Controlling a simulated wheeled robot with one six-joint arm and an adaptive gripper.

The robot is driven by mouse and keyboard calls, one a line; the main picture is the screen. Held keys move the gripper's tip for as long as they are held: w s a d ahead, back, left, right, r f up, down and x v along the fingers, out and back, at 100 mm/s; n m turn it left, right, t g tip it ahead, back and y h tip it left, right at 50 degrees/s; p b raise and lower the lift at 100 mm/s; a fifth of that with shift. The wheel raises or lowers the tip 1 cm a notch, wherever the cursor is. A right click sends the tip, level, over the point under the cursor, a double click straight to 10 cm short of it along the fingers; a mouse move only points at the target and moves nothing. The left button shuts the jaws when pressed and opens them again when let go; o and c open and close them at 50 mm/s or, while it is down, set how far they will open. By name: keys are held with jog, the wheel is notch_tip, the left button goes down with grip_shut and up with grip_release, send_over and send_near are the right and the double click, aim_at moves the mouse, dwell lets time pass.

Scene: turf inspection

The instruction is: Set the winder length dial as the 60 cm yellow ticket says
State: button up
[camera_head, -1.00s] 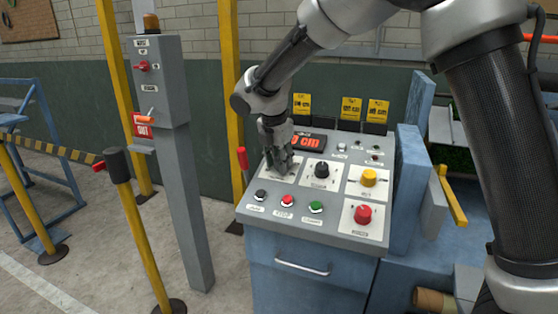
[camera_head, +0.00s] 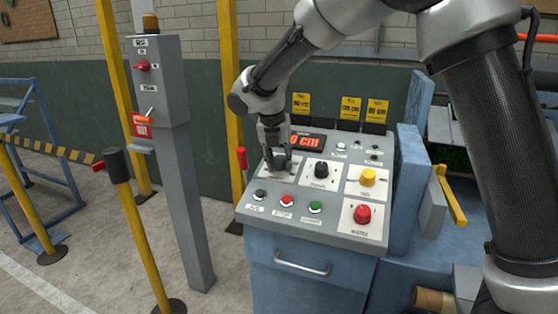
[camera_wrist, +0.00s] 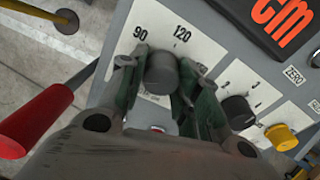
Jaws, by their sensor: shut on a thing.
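The length dial (camera_wrist: 161,75) is a dark round knob on a white plate marked 90 and 120 in the wrist view. My gripper (camera_head: 278,163) is shut on it, with one finger on each side (camera_wrist: 160,90). The dial's pointer is hidden. The red-lit display (camera_head: 306,142) shows a 0 and "cm"; its left part is covered by my gripper. Three yellow tickets stand along the console's back: left (camera_head: 301,104), middle (camera_head: 350,108) and right (camera_head: 377,111). Their numbers are too small to read surely.
A black knob (camera_head: 321,169), a yellow knob (camera_head: 368,178) and a red knob (camera_head: 362,214) sit close to the right. Black, red (camera_head: 287,201) and green (camera_head: 315,207) buttons line the front. A red-tipped lever (camera_head: 241,158) stands just left of the console.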

dwell(0.3)
jog(key=o, duration=1)
jog(key=v, duration=1.2)
jog(key=shift+a, duration=0.1)
